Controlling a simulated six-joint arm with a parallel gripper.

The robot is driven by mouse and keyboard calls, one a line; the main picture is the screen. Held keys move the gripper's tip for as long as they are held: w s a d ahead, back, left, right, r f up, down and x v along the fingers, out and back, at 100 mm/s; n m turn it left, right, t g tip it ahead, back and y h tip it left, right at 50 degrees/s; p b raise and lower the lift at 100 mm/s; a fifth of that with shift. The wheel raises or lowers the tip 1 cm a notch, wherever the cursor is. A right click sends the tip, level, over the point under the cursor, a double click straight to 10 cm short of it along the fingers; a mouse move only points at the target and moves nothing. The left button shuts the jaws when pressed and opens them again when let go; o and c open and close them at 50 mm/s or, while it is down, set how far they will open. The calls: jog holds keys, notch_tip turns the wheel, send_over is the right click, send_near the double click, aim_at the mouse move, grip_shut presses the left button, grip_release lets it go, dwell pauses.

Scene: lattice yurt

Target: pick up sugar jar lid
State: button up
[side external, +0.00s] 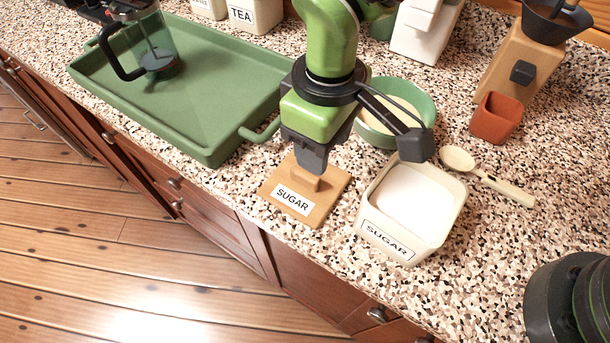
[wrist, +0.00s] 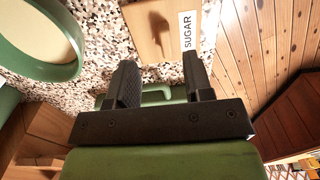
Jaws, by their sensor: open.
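The sugar jar lid (side external: 306,191) is a square wooden plate with a raised wooden handle and a white SUGAR label. It lies flat on the speckled counter, and it also shows at the top of the wrist view (wrist: 158,38). My gripper (side external: 308,160) is just above the lid's handle in the side view. In the wrist view its two fingers (wrist: 160,82) are apart with nothing between them. The gripper hides part of the lid's far side. The open sugar jar (side external: 410,210), cream and square with white sugar inside, stands to the right of the lid.
A green tray (side external: 215,140) with a glass press (side external: 150,45) lies left. A green bowl (side external: 425,100) stands behind my gripper. A wooden spoon (side external: 490,178), terracotta pot (side external: 496,118) and grinder (side external: 520,65) are right. The counter's front edge is close to the lid.

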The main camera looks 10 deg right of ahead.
aim_at(317, 180)
jog(key=f, duration=0.8)
jog(key=shift+a+f, duration=0.25)
jog(key=shift+a, duration=0.05)
grip_shut()
